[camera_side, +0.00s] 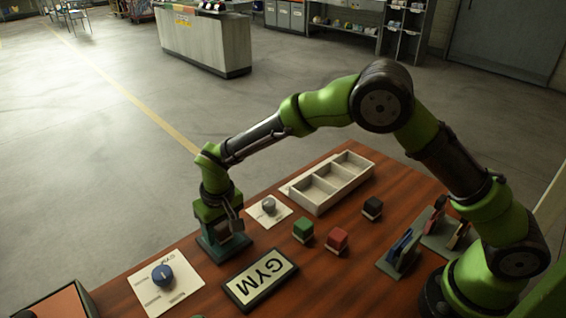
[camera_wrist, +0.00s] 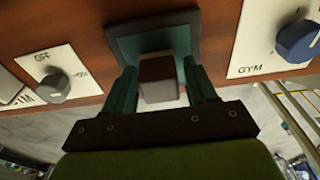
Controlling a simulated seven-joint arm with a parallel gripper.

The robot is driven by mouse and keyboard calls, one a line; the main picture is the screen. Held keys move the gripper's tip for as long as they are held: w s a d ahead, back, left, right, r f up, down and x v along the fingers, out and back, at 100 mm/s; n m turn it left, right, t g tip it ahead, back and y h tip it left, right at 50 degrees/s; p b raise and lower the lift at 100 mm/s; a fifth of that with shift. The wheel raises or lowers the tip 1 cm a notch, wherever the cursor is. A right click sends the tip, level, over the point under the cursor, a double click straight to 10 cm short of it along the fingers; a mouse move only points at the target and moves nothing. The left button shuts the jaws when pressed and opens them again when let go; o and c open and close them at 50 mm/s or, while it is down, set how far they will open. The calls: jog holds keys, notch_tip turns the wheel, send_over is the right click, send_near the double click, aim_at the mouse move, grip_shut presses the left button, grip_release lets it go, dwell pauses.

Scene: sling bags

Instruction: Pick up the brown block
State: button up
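The brown block (camera_wrist: 158,78) shows in the wrist view, between the two fingers of my gripper (camera_wrist: 160,88). Small gaps show between the block and the fingers, so the gripper looks open around it. A dark teal square base (camera_wrist: 126,45) lies beyond the block; I cannot tell the exact contact between them. In the side view my gripper (camera_side: 222,238) points down, low over the teal base (camera_side: 207,257) near the table's far-left edge. The brown block cannot be made out clearly there, hidden by the gripper.
A green block (camera_side: 303,229), red block (camera_side: 337,240) and black block (camera_side: 372,208) stand to the right. A white compartment tray (camera_side: 325,206) is behind them. A blue knob panel (camera_side: 187,287), grey knob panel (camera_side: 278,218) and GYM sign (camera_side: 262,280) lie close to my gripper.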

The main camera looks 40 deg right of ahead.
jog(key=c, duration=0.8)
jog(key=shift+c, duration=0.2)
jog(key=shift+r, duration=0.2)
